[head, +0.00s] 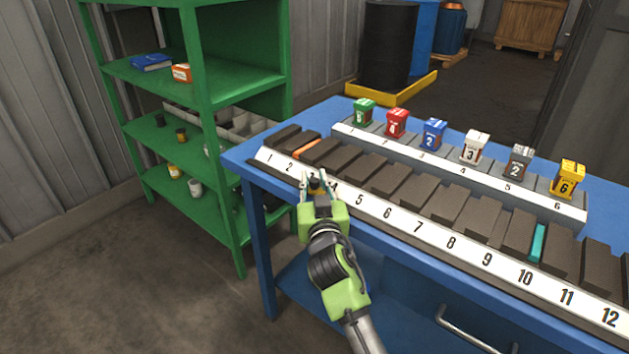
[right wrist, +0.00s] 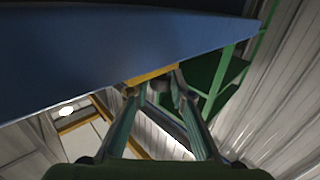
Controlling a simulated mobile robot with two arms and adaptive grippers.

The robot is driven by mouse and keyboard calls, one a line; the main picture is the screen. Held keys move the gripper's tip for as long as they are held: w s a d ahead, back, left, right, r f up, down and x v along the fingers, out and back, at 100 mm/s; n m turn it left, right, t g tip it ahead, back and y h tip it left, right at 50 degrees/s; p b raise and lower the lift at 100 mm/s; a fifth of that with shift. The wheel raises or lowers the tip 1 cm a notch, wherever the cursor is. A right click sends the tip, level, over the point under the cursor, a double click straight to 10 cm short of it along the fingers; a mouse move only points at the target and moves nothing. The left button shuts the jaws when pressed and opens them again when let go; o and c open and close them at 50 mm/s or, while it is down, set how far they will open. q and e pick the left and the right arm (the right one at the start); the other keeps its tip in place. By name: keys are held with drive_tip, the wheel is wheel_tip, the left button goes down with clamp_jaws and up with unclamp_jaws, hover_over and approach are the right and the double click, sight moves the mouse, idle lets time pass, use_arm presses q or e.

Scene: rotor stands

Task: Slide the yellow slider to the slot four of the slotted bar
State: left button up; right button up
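The long slotted bar (head: 415,203) carries dark blocks and a white strip numbered 1 to 12 along the front of the blue table. My right gripper (head: 317,177) is at the strip near 3 and 4, hiding part of it. Its fingers are parted, with a small dark and yellowish patch between them. In the right wrist view a yellow piece (right wrist: 151,76) spans the fingertips (right wrist: 155,83); I cannot tell whether they grip it or whether it is the yellow slider. No other yellow slider shows clearly in the bar. My left gripper is not in view.
An orange slider (head: 306,146) sits near 2 and 3, a teal one (head: 537,243) near 10. A shorter back bar (head: 403,155) holds several coloured numbered boxes, including a yellow box (head: 570,180). A green shelf (head: 215,190) stands left of the blue table (head: 245,152).

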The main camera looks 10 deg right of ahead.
idle(0.3)
drive_tip(key=shift+s, duration=0.3)
drive_tip(key=s+a, duration=0.1)
drive_tip(key=s, duration=1)
drive_tip(key=shift+s+a, duration=0.15)
drive_tip(key=shift+a, duration=0.1)
